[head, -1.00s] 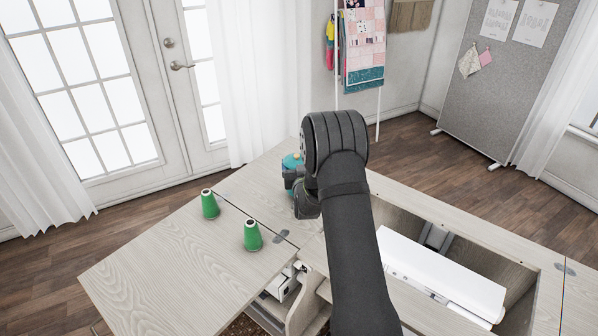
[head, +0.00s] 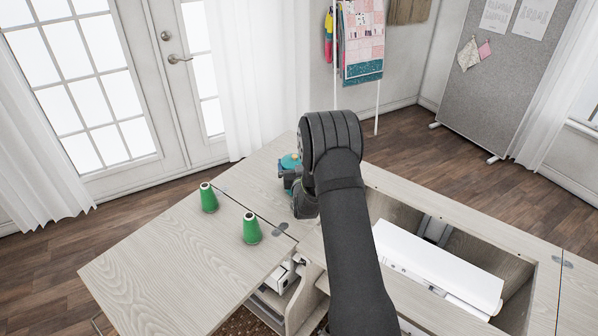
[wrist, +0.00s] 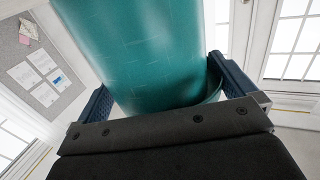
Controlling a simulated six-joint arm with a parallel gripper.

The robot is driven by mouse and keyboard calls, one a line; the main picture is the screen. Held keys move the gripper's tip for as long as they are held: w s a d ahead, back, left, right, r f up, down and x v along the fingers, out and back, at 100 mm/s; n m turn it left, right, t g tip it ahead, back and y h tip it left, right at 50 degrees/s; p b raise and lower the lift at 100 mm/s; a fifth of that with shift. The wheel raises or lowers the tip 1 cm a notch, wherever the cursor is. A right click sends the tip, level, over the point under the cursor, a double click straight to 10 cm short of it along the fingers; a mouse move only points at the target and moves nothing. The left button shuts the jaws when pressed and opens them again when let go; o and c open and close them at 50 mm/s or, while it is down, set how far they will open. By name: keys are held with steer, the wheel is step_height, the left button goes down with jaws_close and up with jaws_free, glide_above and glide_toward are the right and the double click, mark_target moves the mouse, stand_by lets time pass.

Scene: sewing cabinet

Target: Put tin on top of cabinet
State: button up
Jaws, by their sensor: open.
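The tin is a teal cylinder; in the wrist view the tin (wrist: 140,50) fills the space between the two fingers of my gripper (wrist: 160,90). In the head view only a small part of the tin (head: 290,161) shows, on or just above the cabinet top, with my arm hiding the rest. My gripper (head: 290,180) is open around the tin, one finger on each side. The cabinet (head: 150,265) has a pale wood top. I cannot tell whether the tin rests on the top.
Two green thread spools (head: 208,198) (head: 250,228) stand on the left leaf. A white sewing machine (head: 435,270) lies in the opening at right. Open compartments show below the front edge. The left leaf's front is clear.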

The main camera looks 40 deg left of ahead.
steer(key=v, duration=1.2)
